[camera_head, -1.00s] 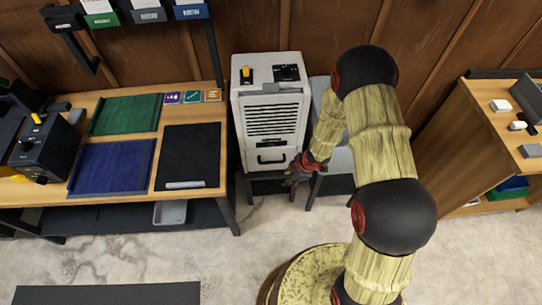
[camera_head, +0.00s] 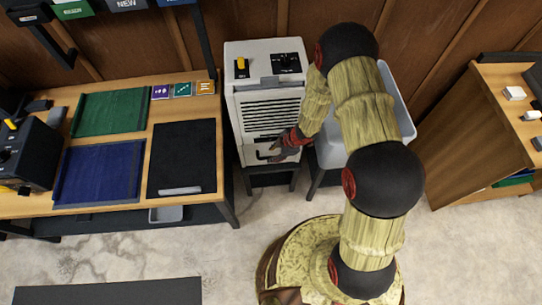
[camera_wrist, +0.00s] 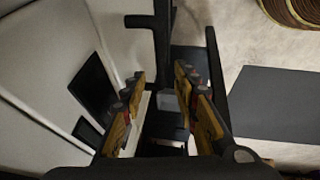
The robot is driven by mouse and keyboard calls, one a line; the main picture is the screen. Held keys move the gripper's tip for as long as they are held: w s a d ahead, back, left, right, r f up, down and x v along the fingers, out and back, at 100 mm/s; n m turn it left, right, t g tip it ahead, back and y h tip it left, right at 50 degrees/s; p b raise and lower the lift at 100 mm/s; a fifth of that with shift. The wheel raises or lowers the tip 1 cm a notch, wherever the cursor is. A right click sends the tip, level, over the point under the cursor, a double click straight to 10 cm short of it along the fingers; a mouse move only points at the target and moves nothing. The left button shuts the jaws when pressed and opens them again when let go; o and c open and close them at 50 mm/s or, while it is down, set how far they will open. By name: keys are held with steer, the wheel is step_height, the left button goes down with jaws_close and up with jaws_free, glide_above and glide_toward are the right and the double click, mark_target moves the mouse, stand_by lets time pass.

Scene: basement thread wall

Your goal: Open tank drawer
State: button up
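The white cabinet-like machine (camera_head: 262,100) stands against the wooden wall, with a louvred front. Its tank drawer (camera_head: 249,151) is the low front panel with a dark handle (camera_head: 264,155); it looks closed. My gripper (camera_head: 274,151) is at the right part of this handle and partly hides it. In the wrist view my gripper (camera_wrist: 160,82) has its two fingers spread apart. A black bar (camera_wrist: 162,45), seemingly the handle, shows in line with the gap between them. I cannot tell whether the fingers touch it.
The machine stands on a low dark stand (camera_head: 271,174). A grey bin (camera_head: 398,112) stands close on its right, behind my arm. A wooden workbench (camera_head: 215,130) with green, blue and black mats is on the left. A wooden shelf unit (camera_head: 470,130) is at right.

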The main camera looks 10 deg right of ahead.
mark_target(269, 157)
steer(key=shift+b+x, duration=0.45)
steer(key=shift+x, duration=1.2)
steer(key=shift+c, duration=0.6)
jaws_close()
